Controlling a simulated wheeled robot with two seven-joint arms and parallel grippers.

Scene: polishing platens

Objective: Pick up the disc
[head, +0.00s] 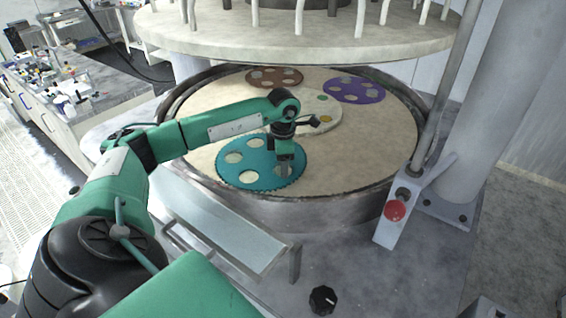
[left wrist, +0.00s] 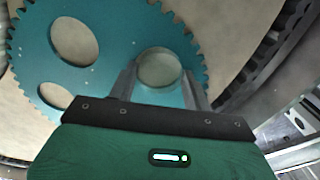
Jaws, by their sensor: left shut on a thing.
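A teal toothed carrier (head: 232,174) with several round holes lies on the pale platen, near its front edge. It fills much of the left wrist view (left wrist: 120,30). My left gripper (head: 285,172) points down over the carrier's right part. In the left wrist view its two fingers (left wrist: 160,80) stand on either side of a pale round disc (left wrist: 158,68) at one of the carrier's holes, and they are shut on it. I cannot tell whether the disc is clear of the carrier. My right gripper is not in view.
A brown carrier (head: 262,76) and a purple carrier (head: 345,92) lie farther back on the platen (head: 370,150). A pale round plate (head: 318,128) lies at its centre. A raised upper plate (head: 300,45) hangs above. A red button (head: 395,211) stands at the right.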

